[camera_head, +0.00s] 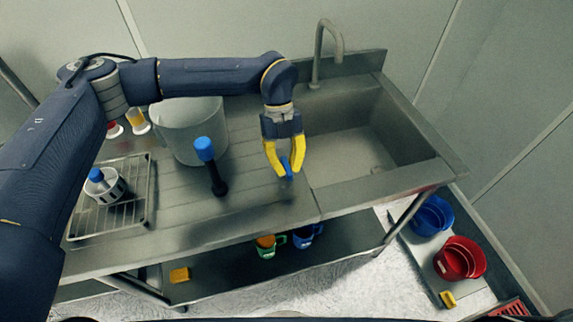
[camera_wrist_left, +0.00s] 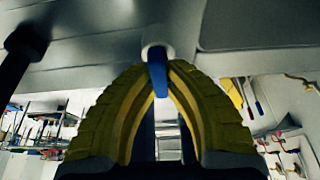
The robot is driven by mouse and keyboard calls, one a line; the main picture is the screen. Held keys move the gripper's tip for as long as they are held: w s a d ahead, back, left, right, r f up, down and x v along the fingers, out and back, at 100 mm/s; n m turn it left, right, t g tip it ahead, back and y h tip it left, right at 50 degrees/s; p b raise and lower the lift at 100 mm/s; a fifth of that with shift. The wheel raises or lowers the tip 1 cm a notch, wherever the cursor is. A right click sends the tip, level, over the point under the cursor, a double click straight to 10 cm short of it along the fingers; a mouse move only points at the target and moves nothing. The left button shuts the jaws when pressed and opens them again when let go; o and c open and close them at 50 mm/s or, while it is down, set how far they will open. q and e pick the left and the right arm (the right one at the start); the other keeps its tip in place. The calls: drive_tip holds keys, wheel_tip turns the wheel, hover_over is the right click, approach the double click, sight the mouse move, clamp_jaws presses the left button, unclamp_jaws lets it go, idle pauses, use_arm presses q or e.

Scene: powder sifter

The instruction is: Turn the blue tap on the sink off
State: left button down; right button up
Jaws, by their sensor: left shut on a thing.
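The sink (camera_head: 350,140) is a grey metal basin in a counter, with a bent grey spout (camera_head: 319,62) at its back edge. The blue tap (camera_head: 287,164) is a small blue handle at the counter's front, left of the basin. In the left wrist view the blue tap (camera_wrist_left: 158,76) hangs from a pale round mount. My left gripper (camera_head: 284,173) has yellow fingers that are shut on the blue tap from both sides. The fingers partly hide the handle. My right gripper is in neither view.
A black stand with a blue top (camera_head: 205,149) rises from the drainboard left of the gripper. Behind it is a large pale bucket (camera_head: 190,135). A wire rack (camera_head: 132,205) holds a white container at left. Cups stand on the lower shelf.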

use_arm(q)
drive_tip(key=c, duration=1.4)
unclamp_jaws()
drive_tip(key=v, duration=1.2)
